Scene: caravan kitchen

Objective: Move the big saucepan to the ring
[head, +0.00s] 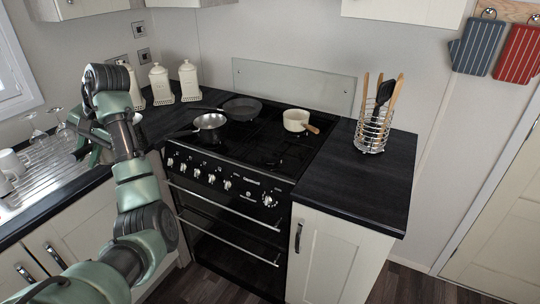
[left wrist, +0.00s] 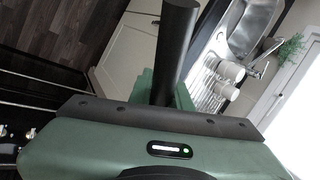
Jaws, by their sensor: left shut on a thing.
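In the head view a silver saucepan (head: 210,121) stands at the left front of the black hob (head: 258,142), its dark handle pointing left toward my left arm. My left gripper (left wrist: 165,98) is shut on a thick black handle (left wrist: 176,45), which fits the saucepan's handle; the pan's bowl is out of the left wrist view. In the head view my arm mostly hides the jaws. I cannot tell whether the pan touches the hob. The hob's rings are faint, and none is clearly marked out. My right gripper is not in view.
A dark frying pan (head: 243,108) stands at the back left of the hob, and a cream pan (head: 296,120) with a wooden handle at the back right. The hob's front right is clear. A utensil rack (head: 371,133) stands on the right worktop (head: 350,185). Cream canisters (head: 160,85) stand behind.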

